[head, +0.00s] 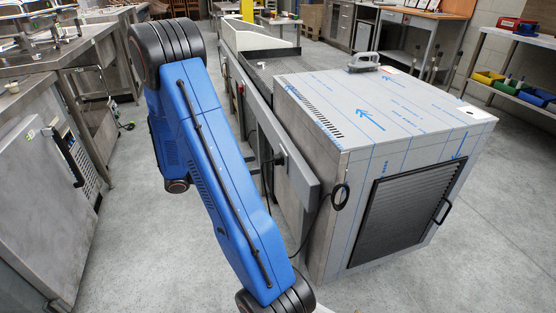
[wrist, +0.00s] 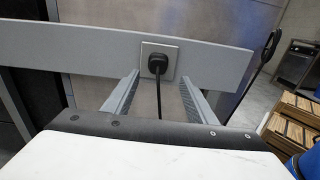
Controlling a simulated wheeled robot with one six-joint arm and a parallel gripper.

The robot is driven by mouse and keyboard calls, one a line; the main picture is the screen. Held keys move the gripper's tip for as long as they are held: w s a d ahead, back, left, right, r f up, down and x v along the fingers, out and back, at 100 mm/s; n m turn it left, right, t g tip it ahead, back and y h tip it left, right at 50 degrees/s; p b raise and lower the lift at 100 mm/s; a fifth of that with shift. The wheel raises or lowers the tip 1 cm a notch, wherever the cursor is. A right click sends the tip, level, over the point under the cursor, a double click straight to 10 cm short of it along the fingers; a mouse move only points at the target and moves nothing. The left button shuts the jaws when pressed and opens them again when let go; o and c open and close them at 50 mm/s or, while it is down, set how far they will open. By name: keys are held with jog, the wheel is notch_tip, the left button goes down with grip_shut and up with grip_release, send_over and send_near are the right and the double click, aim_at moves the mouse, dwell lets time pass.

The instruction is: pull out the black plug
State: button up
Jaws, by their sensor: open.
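The black plug (wrist: 160,62) sits in a light square socket plate (wrist: 148,48) on a grey rail (wrist: 100,46) in the wrist view. Its black cord hangs straight down from it. In the head view, the plug (head: 279,158) shows small on the side of the rail (head: 292,165). My gripper (wrist: 158,80) is open, with its two ridged grey fingers either side of the cord and pointing at the socket plate. The plug appears in line with the gap between the fingertips. I cannot tell whether the fingertips reach it. The head view does not show my gripper.
A large steel cabinet (head: 395,115) with a dark louvred panel stands right of the rail. A loop of black cable (wrist: 267,50) hangs at the rail's right end. Steel counters (head: 30,150) stand at left, with clear floor (head: 120,240) between.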

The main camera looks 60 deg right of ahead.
aim_at(278, 160)
jog(key=shift+w+d+f, duration=0.1)
jog(key=shift+w+d, duration=0.05)
jog(key=shift+d, duration=0.05)
dwell(0.3)
jog(key=x, duration=0.9)
dwell(0.4)
dwell(0.8)
grip_shut()
jog(key=shift+v, duration=2.9)
jog(key=shift+a, duration=0.15)
